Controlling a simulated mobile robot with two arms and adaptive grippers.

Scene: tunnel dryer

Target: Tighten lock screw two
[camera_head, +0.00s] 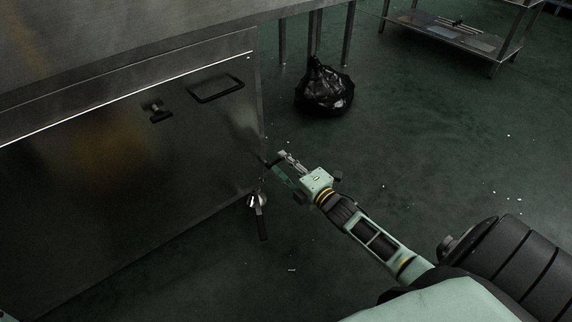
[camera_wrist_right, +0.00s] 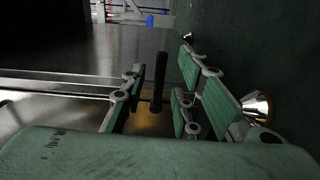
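A stainless steel cabinet (camera_head: 120,170) fills the left of the head view. My right gripper (camera_head: 278,163) is beside its right edge. In the right wrist view my gripper (camera_wrist_right: 160,98) has its two fingers apart. A dark upright bar (camera_wrist_right: 157,75) shows between them, with gaps on both sides; I cannot tell whether it is a lock screw. Below the gripper in the head view is a shiny metal fitting (camera_head: 256,199) with a black lever (camera_head: 262,226) pointing down. No lock screw is clearly labelled. My left gripper is not in view.
The cabinet front has a black recessed handle (camera_head: 216,90) and a small black latch (camera_head: 156,111). A black bag (camera_head: 324,90) lies on the green floor behind. A metal shelf table (camera_head: 455,35) stands at the back right. The floor between is mostly clear.

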